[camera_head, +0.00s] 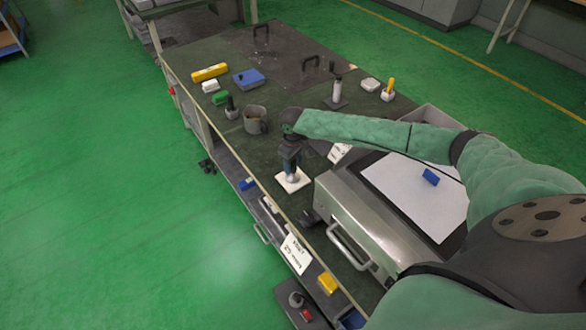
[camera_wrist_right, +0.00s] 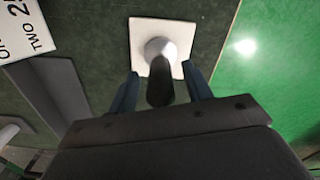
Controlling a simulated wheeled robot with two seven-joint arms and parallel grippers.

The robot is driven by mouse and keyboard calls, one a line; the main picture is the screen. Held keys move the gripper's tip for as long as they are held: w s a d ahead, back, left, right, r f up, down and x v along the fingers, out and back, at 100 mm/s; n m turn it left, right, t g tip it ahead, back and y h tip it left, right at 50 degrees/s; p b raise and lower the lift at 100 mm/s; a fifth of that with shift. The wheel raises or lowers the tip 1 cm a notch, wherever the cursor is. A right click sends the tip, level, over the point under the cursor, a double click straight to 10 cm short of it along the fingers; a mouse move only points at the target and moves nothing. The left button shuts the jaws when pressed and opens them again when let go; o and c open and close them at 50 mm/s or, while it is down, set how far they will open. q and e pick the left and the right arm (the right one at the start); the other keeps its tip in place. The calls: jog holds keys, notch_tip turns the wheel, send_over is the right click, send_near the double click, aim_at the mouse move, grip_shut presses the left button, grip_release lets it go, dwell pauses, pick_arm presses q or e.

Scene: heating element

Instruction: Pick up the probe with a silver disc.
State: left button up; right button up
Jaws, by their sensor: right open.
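A probe stands upright on a white square plate (camera_head: 293,181) near the left edge of the bench. The plate also shows in the right wrist view (camera_wrist_right: 141,31). There, the probe shows a dark handle (camera_wrist_right: 160,92) and a pale, silver-white round part (camera_wrist_right: 160,48). My right gripper (camera_wrist_right: 160,88) is open, with one finger on each side of the dark handle and gaps visible between. In the head view my right gripper (camera_head: 291,167) points down over the plate and hides most of the probe. My left gripper is not in view.
A metal box with a handle (camera_head: 350,235) stands close right of the plate. A grey mug (camera_head: 255,120), a black-handled piece (camera_head: 231,107), a silver cylinder with a dark top (camera_head: 337,90) and a yellow-handled piece (camera_head: 388,90) stand farther back. The bench edge is close on the left.

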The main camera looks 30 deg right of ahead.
jog(key=shift+f, duration=0.25)
jog(key=shift+c, duration=0.2)
grip_shut()
jog(key=shift+r, duration=0.15)
